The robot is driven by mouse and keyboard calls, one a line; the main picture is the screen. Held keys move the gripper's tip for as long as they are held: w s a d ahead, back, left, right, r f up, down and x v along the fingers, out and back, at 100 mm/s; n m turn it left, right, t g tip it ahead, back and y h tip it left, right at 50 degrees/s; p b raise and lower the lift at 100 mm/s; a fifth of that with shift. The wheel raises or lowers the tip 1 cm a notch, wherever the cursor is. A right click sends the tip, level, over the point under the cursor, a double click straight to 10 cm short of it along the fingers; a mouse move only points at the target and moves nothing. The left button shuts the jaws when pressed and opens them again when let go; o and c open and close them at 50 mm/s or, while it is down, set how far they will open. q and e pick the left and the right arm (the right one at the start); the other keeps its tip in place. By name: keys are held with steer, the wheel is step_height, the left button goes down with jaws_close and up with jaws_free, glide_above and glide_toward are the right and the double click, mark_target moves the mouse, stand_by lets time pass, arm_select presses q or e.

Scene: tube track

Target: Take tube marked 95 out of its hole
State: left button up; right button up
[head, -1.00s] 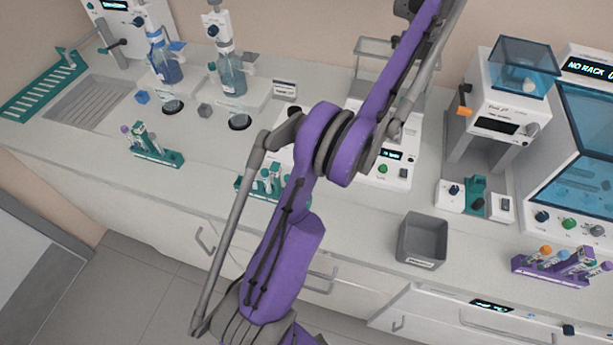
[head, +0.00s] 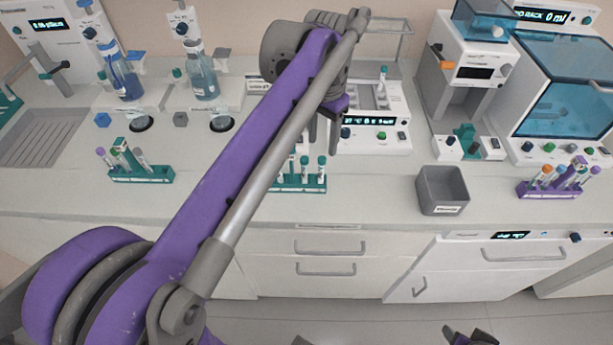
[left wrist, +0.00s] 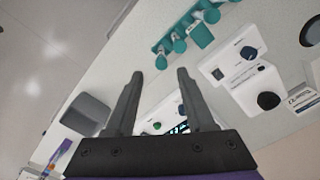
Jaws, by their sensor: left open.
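No marking 95 is readable on any tube. Several teal-capped tubes (head: 306,168) stand in the middle teal rack (head: 300,188), partly behind my left arm. This rack also shows at the top of the left wrist view (left wrist: 200,36). Another tube (head: 382,82) stands upright in the white device (head: 375,135). My left gripper (head: 325,145) is above the counter, between the middle rack and that device, fingers down. In the left wrist view it (left wrist: 160,72) is open and empty. A dark part at the bottom edge (head: 470,338) appears to be my right gripper, mostly cut off.
A left teal rack (head: 140,175) and a right purple rack (head: 545,192) hold more tubes. A grey bin (head: 442,190) stands right of the device. Blue bottles (head: 203,80) stand at the back left. The counter front between the left and middle racks is clear.

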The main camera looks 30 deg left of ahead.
mark_target(321, 163)
arm_select(q)
steer(key=f, duration=0.4)
steer(key=shift+w+d+f, duration=0.1)
steer(key=shift+w+d, duration=0.05)
steer(key=shift+w, duration=0.05)
steer(key=shift+a+f, duration=0.2)
steer(key=shift+f, duration=2.85)
jaws_close()
step_height(321, 163, up, 10)
steer(key=shift+r, duration=0.1)
